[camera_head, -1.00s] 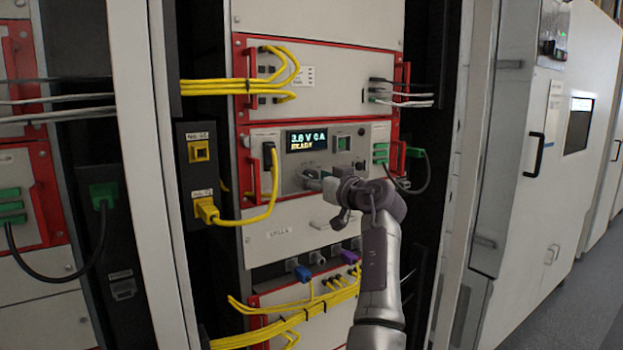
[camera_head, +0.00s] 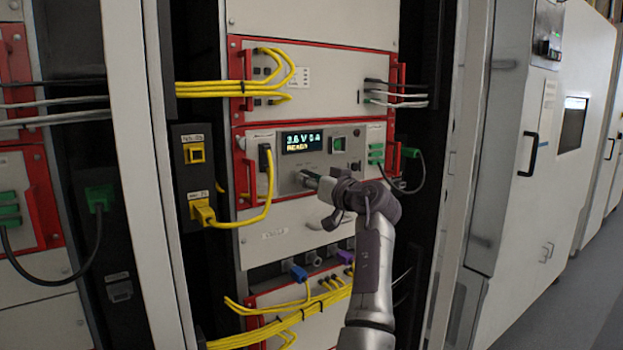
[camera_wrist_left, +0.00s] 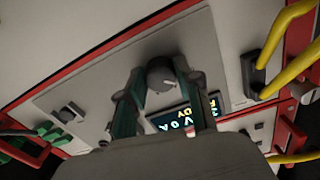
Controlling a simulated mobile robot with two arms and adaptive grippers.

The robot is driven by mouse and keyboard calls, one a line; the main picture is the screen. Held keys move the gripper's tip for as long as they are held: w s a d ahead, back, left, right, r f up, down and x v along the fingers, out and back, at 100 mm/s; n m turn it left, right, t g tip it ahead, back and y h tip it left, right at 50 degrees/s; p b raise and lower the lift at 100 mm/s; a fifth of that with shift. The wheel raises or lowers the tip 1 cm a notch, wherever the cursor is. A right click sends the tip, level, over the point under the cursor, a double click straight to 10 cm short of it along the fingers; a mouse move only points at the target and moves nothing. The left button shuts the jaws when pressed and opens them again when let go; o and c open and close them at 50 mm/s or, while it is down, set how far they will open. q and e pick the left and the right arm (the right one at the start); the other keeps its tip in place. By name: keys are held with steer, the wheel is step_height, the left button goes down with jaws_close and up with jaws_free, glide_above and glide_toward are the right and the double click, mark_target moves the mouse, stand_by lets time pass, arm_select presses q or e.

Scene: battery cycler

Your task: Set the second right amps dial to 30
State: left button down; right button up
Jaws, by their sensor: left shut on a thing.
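The front panel (camera_head: 290,172) of the red-framed unit carries a lit display (camera_head: 302,141). It seems to read a few volts, a small amps figure and READY, but the digits are blurred. My left gripper (camera_head: 318,183) is at the panel below the display, with its fingers on a dial. A pale mark shows on the dial's face. Its scale is not readable. My right gripper is not in view.
Yellow cables (camera_head: 268,190) hang at the panel's left, and a red handle (camera_head: 394,160) stands at its right. A green plug (camera_head: 411,153) with a black cable is beside it. Another small knob (camera_wrist_left: 72,112) shows in the left wrist view.

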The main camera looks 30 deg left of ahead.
arm_select(q)
steer(key=shift+s+r+m+p, duration=0.1)
steer(key=shift+m+p, duration=3.9)
steer(key=shift+m, duration=1.55)
steer(key=shift+r+m+p, duration=0.1)
steer(key=shift+m+p, duration=3.9)
steer(key=shift+m, duration=1.55)
steer(key=c, duration=0.8)
jaws_free()
steer(key=shift+f, duration=0.1)
steer(key=v, duration=1.2)
steer(key=shift+f, duration=0.1)
